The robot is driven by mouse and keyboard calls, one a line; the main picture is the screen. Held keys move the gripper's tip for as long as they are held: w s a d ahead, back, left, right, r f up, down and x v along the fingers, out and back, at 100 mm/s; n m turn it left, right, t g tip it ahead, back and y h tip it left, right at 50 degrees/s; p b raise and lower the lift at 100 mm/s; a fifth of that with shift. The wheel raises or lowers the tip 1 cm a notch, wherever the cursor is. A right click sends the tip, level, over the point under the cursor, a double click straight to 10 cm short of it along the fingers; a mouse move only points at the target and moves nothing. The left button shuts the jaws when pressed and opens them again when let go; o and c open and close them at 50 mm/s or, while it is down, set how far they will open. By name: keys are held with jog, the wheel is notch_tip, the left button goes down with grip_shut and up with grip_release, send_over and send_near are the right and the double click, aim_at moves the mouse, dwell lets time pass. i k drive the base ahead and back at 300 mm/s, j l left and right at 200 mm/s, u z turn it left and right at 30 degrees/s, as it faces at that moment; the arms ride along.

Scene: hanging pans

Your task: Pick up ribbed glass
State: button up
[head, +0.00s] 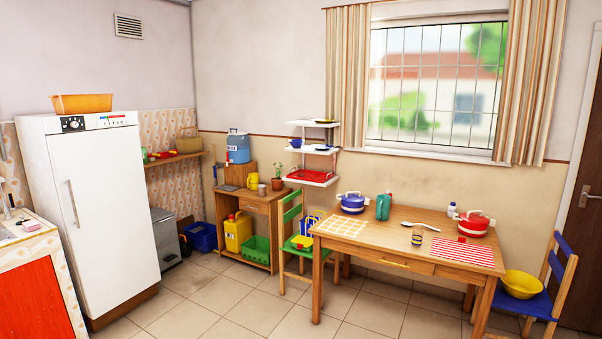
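A small glass (417,236) with dark and yellowish bands stands upright on the wooden table (380,248), near the middle of its top. It looks like the ribbed glass, but it is too small to make out ribs for sure. A spoon-like utensil (426,226) lies just behind it. My gripper is not in view, and nothing touches the glass.
A red pot (473,224), blue pot (352,203) and green jug (383,207) stand toward the table's back. Chairs flank the table: green (291,215) left, blue (560,270) right. Floor in front is clear.

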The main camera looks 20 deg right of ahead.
aim_at(300, 167)
jog(key=i+z, duration=0.1)
jog(key=i, duration=0.95)
jog(key=i+u, duration=0.1)
jog(key=i, duration=0.5)
jog(key=i+u, duration=0.1)
jog(key=i, duration=0.55)
jog(key=i+u, duration=0.1)
jog(key=i, duration=0.5)
jog(key=i+l+u, duration=0.1)
jog(key=i, duration=0.5)
jog(key=i+l+u, duration=0.1)
jog(key=i, duration=0.5)
jog(key=i+j+z, duration=0.1)
jog(key=i+z, duration=0.15)
jog(key=i, duration=1.05)
jog(key=i+l+z, duration=0.1)
jog(key=i+z, duration=1)
jog(key=i, duration=0.3)
